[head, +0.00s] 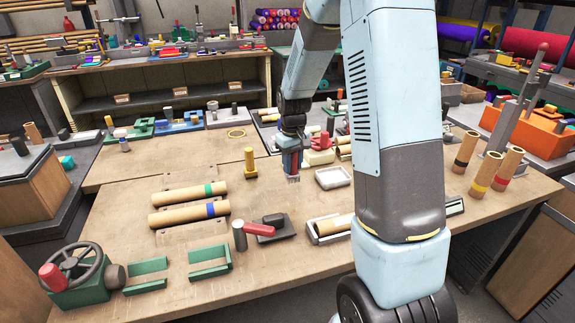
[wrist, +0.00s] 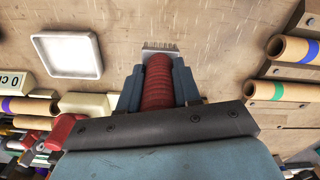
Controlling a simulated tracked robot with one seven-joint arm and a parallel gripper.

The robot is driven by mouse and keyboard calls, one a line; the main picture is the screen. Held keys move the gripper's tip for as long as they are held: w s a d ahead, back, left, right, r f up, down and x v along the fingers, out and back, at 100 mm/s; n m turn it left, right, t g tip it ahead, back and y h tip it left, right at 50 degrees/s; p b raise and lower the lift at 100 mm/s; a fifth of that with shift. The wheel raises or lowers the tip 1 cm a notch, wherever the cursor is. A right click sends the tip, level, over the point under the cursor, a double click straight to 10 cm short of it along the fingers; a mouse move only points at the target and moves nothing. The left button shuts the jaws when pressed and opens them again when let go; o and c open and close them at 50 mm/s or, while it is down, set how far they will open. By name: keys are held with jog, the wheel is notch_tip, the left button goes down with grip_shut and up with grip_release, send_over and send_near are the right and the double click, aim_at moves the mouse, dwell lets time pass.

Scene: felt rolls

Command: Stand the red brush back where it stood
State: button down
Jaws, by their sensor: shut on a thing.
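My gripper (head: 292,160) is shut on the red brush (wrist: 158,82), gripping its ribbed red handle between dark blue fingers. Its pale bristles point away from my gripper in the wrist view, and down toward the wooden table (head: 215,275) in the head view. The bristle end in the head view (head: 293,179) looks close to the tabletop; I cannot tell whether it touches. A shallow white square tray (head: 333,179) lies to the right of the brush, and it also shows in the wrist view (wrist: 68,55). A yellow upright peg (head: 250,162) stands to the left of the brush.
Two cardboard rolls with green (head: 190,194) and blue (head: 189,214) bands lie to the left. A dark block with a red handle (head: 262,230) sits nearer the front. Another roll lies in a holder (head: 335,225). The tabletop directly below the brush is bare.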

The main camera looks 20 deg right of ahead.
aim_at(292, 181)
jog(key=shift+f, duration=0.1)
dwell(0.3)
jog(key=shift+f, duration=3)
jog(key=shift+f, duration=0.4)
jog(key=c, duration=0.7)
grip_release()
notch_tip(292, 181, up, 14)
jog(key=shift+f, duration=0.2)
